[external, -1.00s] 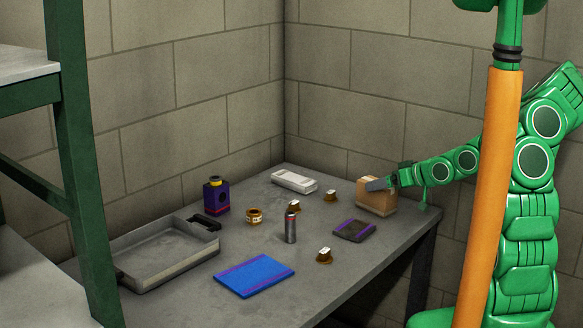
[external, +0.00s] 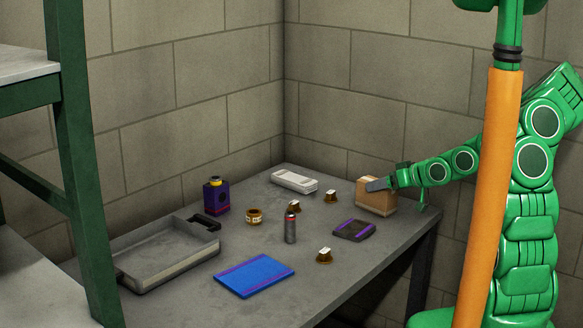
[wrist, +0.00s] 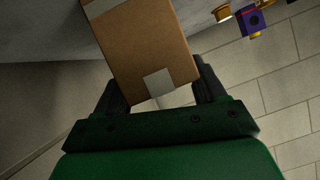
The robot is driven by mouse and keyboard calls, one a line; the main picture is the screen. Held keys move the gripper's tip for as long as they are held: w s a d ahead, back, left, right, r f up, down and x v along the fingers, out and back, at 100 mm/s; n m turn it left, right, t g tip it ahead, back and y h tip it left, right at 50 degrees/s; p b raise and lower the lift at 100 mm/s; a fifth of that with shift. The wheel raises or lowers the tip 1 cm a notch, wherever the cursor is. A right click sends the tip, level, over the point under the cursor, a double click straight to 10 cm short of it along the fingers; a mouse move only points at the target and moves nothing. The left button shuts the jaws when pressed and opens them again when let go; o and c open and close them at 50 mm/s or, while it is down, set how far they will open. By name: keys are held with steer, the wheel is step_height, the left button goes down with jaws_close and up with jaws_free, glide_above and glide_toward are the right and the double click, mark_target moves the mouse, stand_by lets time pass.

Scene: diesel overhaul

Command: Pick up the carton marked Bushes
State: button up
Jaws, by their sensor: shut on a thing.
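A tan cardboard carton (external: 376,200) stands at the right rear end of the grey table. I cannot read any marking on it. In the wrist view the carton (wrist: 148,50) fills the space between my two dark fingers, with pieces of pale tape on its face. My gripper (external: 378,185) is shut on the carton, with a finger across its upper part. In the wrist view my gripper (wrist: 160,88) has one finger on each side of it. I cannot tell whether the carton's base touches the table.
On the table (external: 200,282) are a grey tray (external: 150,278), a purple bottle (external: 216,197), a blue folder (external: 254,276), a metal cylinder (external: 290,228), a dark purple-striped pad (external: 354,230), a white box (external: 294,181) and several small brown-and-white items. Block walls close the back.

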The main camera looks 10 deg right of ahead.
stand_by(0.3)
steer(key=shift+r, duration=0.2)
steer(key=c, duration=0.3)
steer(key=shift+r, duration=4.75)
steer(key=shift+c, duration=0.2)
